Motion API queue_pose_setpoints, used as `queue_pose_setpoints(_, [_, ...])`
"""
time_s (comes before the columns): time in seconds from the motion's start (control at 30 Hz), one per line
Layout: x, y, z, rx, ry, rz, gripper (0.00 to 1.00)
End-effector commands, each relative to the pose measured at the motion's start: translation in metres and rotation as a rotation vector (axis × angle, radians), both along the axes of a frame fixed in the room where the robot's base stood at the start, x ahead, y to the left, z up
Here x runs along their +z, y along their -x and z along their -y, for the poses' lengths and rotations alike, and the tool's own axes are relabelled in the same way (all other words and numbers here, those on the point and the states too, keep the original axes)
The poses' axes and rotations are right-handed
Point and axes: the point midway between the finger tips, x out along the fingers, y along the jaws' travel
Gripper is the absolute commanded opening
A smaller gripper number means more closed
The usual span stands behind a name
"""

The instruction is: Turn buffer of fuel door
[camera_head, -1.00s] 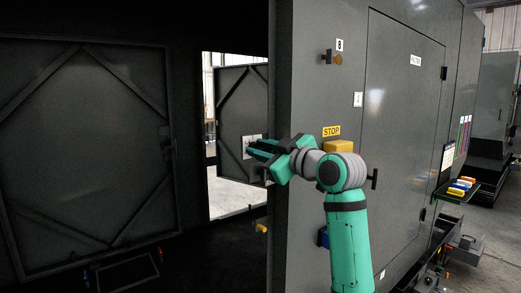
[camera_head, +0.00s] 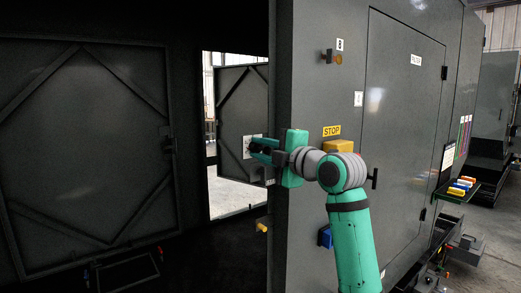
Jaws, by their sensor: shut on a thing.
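My gripper (camera_head: 262,150) is at the left edge of the grey enclosure wall, in front of the bright opening. Its green palm stands upright and its fingers point left. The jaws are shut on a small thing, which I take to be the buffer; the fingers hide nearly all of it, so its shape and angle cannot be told. A dark door with diagonal braces (camera_head: 232,105) stands in the opening behind the fingertips, with a pale plate beside them. I cannot tell which door is the fuel door.
A yellow block (camera_head: 338,147) under a STOP sign (camera_head: 332,131) sits on the wall close to my arm. A knob (camera_head: 338,59) is higher up. A large braced panel (camera_head: 85,150) fills the left. A shelf with coloured blocks (camera_head: 462,186) is at right.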

Motion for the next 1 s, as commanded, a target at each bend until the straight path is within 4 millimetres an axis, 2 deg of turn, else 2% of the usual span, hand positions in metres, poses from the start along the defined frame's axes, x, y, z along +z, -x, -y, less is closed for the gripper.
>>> queue_pose_setpoints(1.0, [-0.0028,-0.0006,0.0024,-0.002,0.781,0.563,0.0])
